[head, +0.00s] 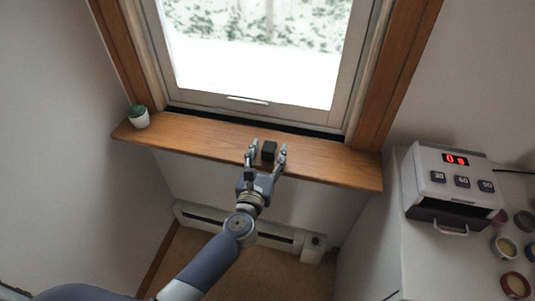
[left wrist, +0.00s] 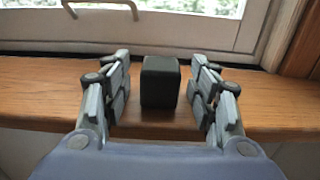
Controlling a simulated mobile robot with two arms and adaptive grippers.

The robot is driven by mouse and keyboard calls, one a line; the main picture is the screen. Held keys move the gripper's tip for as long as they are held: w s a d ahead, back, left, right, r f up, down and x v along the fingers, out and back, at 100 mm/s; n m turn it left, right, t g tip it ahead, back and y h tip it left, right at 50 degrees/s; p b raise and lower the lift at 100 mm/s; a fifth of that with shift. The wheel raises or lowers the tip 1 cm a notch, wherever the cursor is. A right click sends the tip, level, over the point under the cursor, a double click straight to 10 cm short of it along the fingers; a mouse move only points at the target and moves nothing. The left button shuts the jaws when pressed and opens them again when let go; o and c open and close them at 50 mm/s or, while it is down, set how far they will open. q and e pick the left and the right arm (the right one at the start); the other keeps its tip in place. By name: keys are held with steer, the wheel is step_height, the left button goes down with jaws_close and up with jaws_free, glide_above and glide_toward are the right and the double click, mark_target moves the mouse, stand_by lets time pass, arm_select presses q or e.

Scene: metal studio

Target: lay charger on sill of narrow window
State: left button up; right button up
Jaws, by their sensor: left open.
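The charger, a small black block (head: 269,151), stands on the wooden sill (head: 205,140) of the narrow window (head: 258,50). My left gripper (head: 266,158) is open, with one finger on each side of the charger. In the left wrist view the charger (left wrist: 160,83) stands upright between the open fingers (left wrist: 160,95), with a gap visible on both sides. The sill's front edge (left wrist: 270,125) runs across that view below it. My right gripper is not in view.
A small potted succulent (head: 139,117) stands at the sill's left end. A white device with a red display (head: 452,185) sits on a white cabinet at the right, beside several round lids or tapes (head: 515,284). A baseboard heater (head: 270,233) runs below. The sill is clear on both sides of the charger.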

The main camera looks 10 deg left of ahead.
arm_select(q)
steer(key=shift+s, duration=0.1)
steer(key=s, duration=1.1)
steer(key=shift+s+a, duration=0.25)
steer(key=shift+s, duration=0.15)
steer(key=s+a+f+m+g+h+p, duration=0.1)
steer(key=s+f+m+g, duration=0.3)
steer(key=f+m, duration=0.95)
steer(key=s+f+m+g+h, duration=0.1)
steer(key=s+f+m+g, duration=0.3)
steer(key=f+m, duration=0.95)
steer(key=s+a+f+m+g+y, duration=0.1)
steer(key=s+a+f+m+g, duration=0.2)
steer(key=s+f, duration=0.4)
steer(key=s+a+f+m+g, duration=0.3)
steer(key=s+f, duration=0.5)
steer(key=s, duration=0.5)
steer(key=s+a+f+m+g+y+p, duration=0.1)
steer(key=s+a+f+m+g, duration=0.2)
steer(key=s+f, duration=0.5)
steer(key=s+a+m, duration=0.1)
steer(key=s+m, duration=0.1)
steer(key=shift+s+y, duration=0.3)
steer(key=shift+s, duration=0.05)
